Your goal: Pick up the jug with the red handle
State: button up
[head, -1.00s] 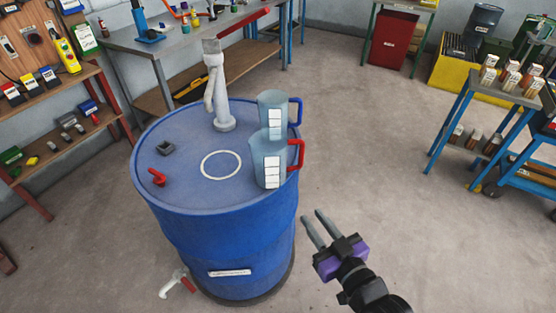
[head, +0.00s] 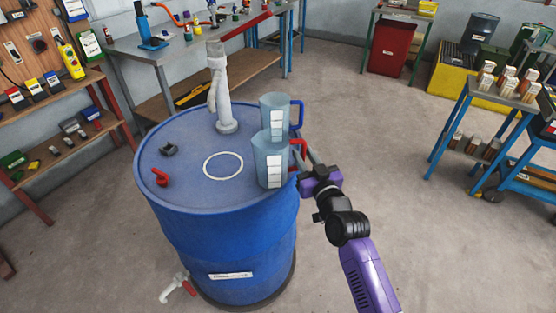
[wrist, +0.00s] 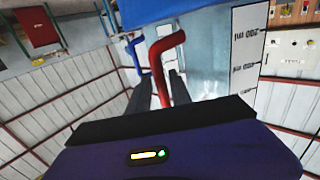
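The jug with the red handle (head: 270,163) is a translucent grey-blue cup with white label patches. It stands upright near the right edge of the blue drum's lid. Its red handle (head: 299,149) points right, toward my gripper (head: 304,160). In the wrist view the red handle (wrist: 168,62) shows between the two dark fingers of my gripper (wrist: 160,92), which are apart, with gaps visible beside the handle. A similar jug with a blue handle (head: 275,108) stands just behind. The fingertips are partly hidden in the head view.
The blue drum (head: 230,235) also carries a grey pump spout (head: 220,90), a small red lever (head: 160,177) and a dark fitting (head: 169,149) on its lid. A grey workbench (head: 180,55) stands behind. The floor right of the drum is clear.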

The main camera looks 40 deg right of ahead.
jog(key=shift+x, duration=1.7)
grip_shut()
